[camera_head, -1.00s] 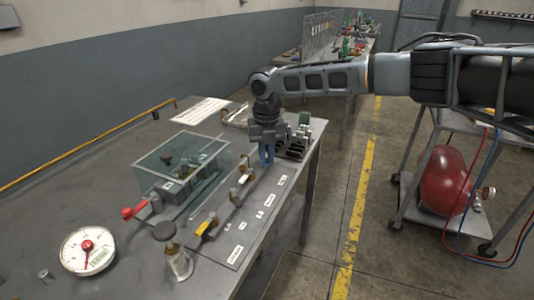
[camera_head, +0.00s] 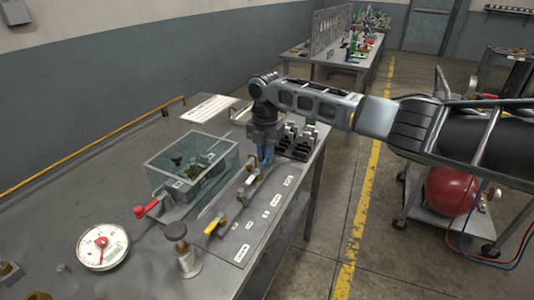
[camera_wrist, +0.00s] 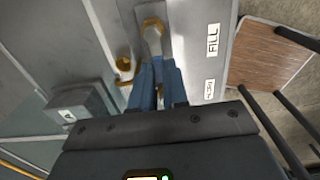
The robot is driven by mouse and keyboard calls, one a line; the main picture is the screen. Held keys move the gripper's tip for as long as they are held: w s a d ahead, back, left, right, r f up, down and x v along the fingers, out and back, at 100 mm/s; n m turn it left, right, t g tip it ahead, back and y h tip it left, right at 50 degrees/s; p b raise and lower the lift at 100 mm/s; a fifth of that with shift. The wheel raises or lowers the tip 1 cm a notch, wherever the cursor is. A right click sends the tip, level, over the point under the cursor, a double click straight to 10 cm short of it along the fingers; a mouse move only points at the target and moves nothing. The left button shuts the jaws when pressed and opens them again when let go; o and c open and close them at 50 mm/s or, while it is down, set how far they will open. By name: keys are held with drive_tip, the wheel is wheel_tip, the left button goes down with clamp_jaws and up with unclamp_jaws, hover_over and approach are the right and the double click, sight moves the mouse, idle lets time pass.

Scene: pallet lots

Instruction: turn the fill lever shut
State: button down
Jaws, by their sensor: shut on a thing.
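My gripper (camera_head: 265,158) points down at the far end of the labelled valve row on the bench. In the wrist view its blue fingers (camera_wrist: 158,75) are closed at the near end of a grey metal lever with a brass fitting, the fill lever (camera_wrist: 153,42). The gripped part is mostly hidden between the fingers. The label FILL (camera_wrist: 213,40) lies to the right of the lever. A brass fitting (camera_wrist: 124,66) stands to the left. In the head view the gripper hides most of the lever, so its exact angle is unclear there.
A clear box (camera_head: 190,165) stands left of the valve row, with a red-handled lever (camera_head: 147,209) before it. A yellow lever (camera_head: 214,226), a knobbed post (camera_head: 188,260) and a round gauge (camera_head: 102,246) are nearer. A dark slotted rack (camera_head: 298,140) stands just beyond the gripper.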

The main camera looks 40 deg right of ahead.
idle(0.5)
drive_tip(key=c, duration=1.1)
unclamp_jaws()
